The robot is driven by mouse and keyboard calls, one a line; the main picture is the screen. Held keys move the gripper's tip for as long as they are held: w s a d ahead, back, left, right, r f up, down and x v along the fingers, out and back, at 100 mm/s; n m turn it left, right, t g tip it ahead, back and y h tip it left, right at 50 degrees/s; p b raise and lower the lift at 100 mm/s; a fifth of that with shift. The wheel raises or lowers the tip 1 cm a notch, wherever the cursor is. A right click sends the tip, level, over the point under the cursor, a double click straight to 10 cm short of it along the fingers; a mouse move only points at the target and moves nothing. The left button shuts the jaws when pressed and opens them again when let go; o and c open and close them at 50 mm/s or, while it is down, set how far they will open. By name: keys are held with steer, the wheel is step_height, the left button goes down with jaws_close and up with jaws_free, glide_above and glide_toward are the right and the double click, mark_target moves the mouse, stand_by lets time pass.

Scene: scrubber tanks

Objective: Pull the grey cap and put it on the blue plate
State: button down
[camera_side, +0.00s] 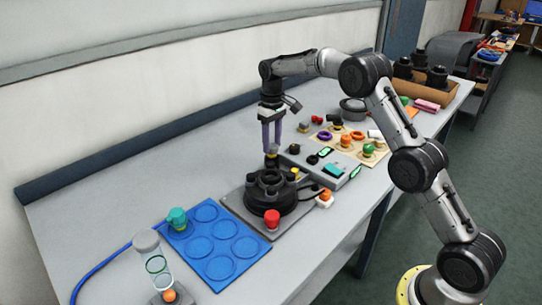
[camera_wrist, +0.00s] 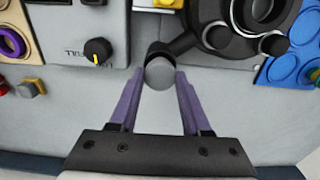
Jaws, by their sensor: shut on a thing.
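The grey cap (camera_side: 272,149) is a small rounded piece at the black fitting of the tank unit (camera_side: 264,196). In the wrist view the grey cap (camera_wrist: 160,73) sits between the purple fingertips, with a black collar behind it. My gripper (camera_side: 271,146) points down and is shut on the cap. I cannot tell whether the cap is still seated on the fitting or just clear of it. The blue plate (camera_side: 212,239) lies left of the tank unit and has several round recesses. A teal cap (camera_side: 177,217) stands at its far left corner. The plate's edge also shows in the wrist view (camera_wrist: 285,70).
A red knob (camera_side: 272,218) stands on the tank unit's front. A clear cylinder (camera_side: 153,262) with a blue hose is left of the plate. A grey control box (camera_side: 335,169) and a tan board (camera_side: 352,149) with coloured pieces lie to the right. The bench behind the plate is clear.

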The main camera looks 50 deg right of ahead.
mark_target(272, 146)
steer(key=shift+r, duration=0.1)
steer(key=shift+r, duration=2.4)
